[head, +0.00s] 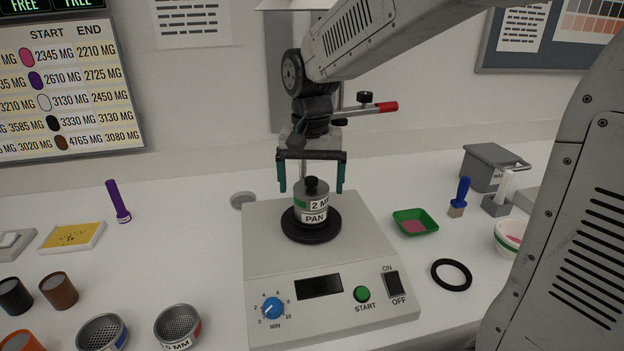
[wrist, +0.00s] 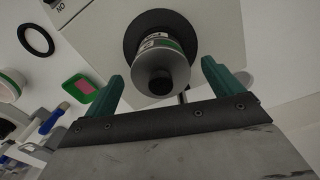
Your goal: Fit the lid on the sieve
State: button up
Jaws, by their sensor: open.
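The sieve (head: 318,201), labelled 2 MM with a green mark, sits on a pan (head: 314,217) on the shaker's round black plate (head: 328,232). A grey lid with a black knob (head: 311,186) is on top of the sieve and looks level. The lid (wrist: 148,68) also shows in the wrist view, with its knob (wrist: 162,83) facing the camera. My gripper (head: 311,189) is open and points down over the stack. Its green fingers (wrist: 163,70) are on either side of the knob, apart from it. No gap between lid and sieve can be made out.
The shaker (head: 272,262) has a dial and buttons in front. Two other sieves (head: 178,328) (head: 103,333) stand front left. A black ring (head: 451,261) and a green tray (head: 405,228) lie right. A grey disc (head: 242,199) lies behind left. A post with a red-tipped handle (head: 386,106) stands behind.

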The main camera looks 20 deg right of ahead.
aim_at(317, 194)
notch_tip(317, 194, up, 8)
jog(key=shift+f, duration=0.1)
dwell(0.7)
jog(key=shift+s+f+n, duration=0.15)
jog(key=shift+f+n, duration=0.2)
jog(key=shift+n, duration=0.05)
jog(key=shift+s+d+f+n, duration=0.15)
jog(key=shift+s+f+n, duration=0.35)
jog(key=shift+s+f, duration=0.45)
jog(key=s+d+f+n, duration=0.1)
jog(key=s+f, duration=0.1)
jog(key=s, duration=0.8)
jog(key=s+d+f+n+t, duration=0.1)
jog(key=s+d+f+n, duration=0.1)
jog(key=s, duration=0.9)
jog(key=shift+s, duration=0.25)
jog(key=shift+d+f, duration=0.1)
